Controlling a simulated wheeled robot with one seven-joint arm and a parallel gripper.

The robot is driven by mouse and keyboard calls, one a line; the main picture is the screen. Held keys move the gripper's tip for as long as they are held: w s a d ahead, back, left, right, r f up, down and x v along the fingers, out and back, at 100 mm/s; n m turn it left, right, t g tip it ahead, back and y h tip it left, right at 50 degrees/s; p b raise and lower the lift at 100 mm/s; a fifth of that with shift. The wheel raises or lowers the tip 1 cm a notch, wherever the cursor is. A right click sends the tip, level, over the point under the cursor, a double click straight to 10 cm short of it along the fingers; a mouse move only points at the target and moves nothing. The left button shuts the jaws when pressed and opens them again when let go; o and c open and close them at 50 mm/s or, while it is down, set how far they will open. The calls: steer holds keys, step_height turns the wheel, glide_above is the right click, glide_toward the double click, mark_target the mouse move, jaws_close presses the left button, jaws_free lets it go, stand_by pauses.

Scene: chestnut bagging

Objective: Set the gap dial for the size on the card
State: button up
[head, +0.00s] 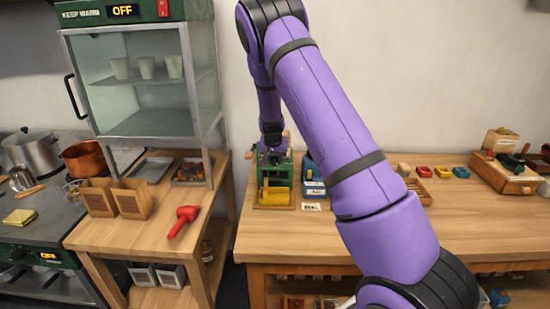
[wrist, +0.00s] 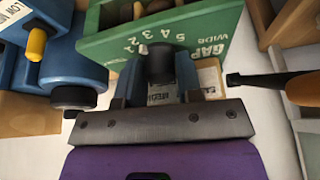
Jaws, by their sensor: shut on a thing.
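A green machine (head: 277,168) stands on the wooden bench. In the wrist view its green face (wrist: 207,38) reads "GAP" and "WIDE" with a row of numbers. The dark gap dial (wrist: 161,62) sticks out below the numbers. My gripper (wrist: 161,78) is shut on the dial, one finger on each side of it. Which number the dial points to is hidden. In the head view my gripper (head: 272,138) is at the top of the machine. A pale card with partly hidden print (wrist: 211,77) shows behind the fingers.
A blue machine (head: 313,178) stands close on the right, also in the wrist view (wrist: 62,60). A small white label (head: 312,207) lies before it. Small coloured trays (head: 442,172) and a wooden box (head: 505,178) are farther right.

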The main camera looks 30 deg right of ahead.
steer(key=o, duration=0.6)
steer(key=v, duration=1)
steer(key=shift+r, duration=0.35)
steer(key=shift+s+a, duration=0.1)
